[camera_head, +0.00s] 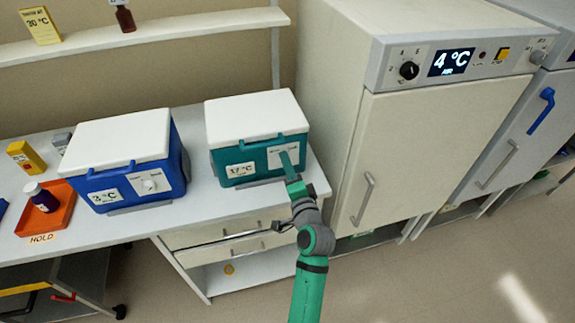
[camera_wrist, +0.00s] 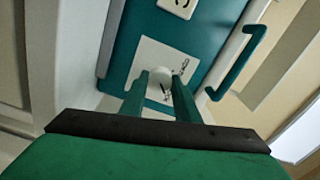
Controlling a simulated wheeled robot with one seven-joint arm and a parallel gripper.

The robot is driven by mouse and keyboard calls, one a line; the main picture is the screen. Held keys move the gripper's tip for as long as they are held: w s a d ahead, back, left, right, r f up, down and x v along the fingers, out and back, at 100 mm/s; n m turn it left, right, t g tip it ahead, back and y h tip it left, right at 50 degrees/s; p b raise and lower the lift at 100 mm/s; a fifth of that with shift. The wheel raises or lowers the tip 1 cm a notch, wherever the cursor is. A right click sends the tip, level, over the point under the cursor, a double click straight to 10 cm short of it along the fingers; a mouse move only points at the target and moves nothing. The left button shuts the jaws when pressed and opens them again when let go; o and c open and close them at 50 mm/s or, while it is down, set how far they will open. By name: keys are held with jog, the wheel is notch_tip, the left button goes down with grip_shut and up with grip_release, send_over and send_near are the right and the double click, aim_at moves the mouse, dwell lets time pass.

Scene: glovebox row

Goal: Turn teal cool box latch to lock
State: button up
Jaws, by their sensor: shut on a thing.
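The teal cool box (camera_head: 262,160) with a white lid stands at the right end of the bench. Its front has a "17 °C" label and a white latch plate (camera_head: 275,158). In the wrist view the white round latch knob (camera_wrist: 161,86) sits on the plate (camera_wrist: 172,62), between my green fingers. My gripper (camera_head: 288,163) reaches the front of the box and is shut on the latch; it also shows in the wrist view (camera_wrist: 160,95). The fingers hide part of the knob and of the plate's markings, so the latch's setting cannot be read.
A blue cool box (camera_head: 128,165) marked "3 °C" stands left of the teal one. An orange HOLD tray (camera_head: 50,222) with a dark bottle (camera_head: 41,197) is further left. A tall cabinet (camera_head: 410,150) showing 4 °C stands close on the right. Floor is clear at the lower right.

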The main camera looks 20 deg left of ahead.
jog(key=o, duration=1.1)
jog(key=shift+c, duration=0.2)
jog(key=v, duration=1.1)
jog(key=shift+w, duration=0.1)
jog(key=s+d+f+n+h, duration=0.1)
jog(key=s+d+f+h, duration=0.35)
jog(key=s+f, duration=0.3)
jog(key=s+d+f+h, duration=0.3)
jog(key=s+d+f, duration=0.25)
jog(key=s, duration=0.35)
jog(key=s+d+r+n+h, duration=0.1)
jog(key=s+n, duration=0.2)
jog(key=s, duration=0.7)
jog(key=s+d+r+n+h, duration=0.1)
jog(key=s+n, duration=0.3)
jog(key=s, duration=0.6)
jog(key=shift+d, duration=0.7)
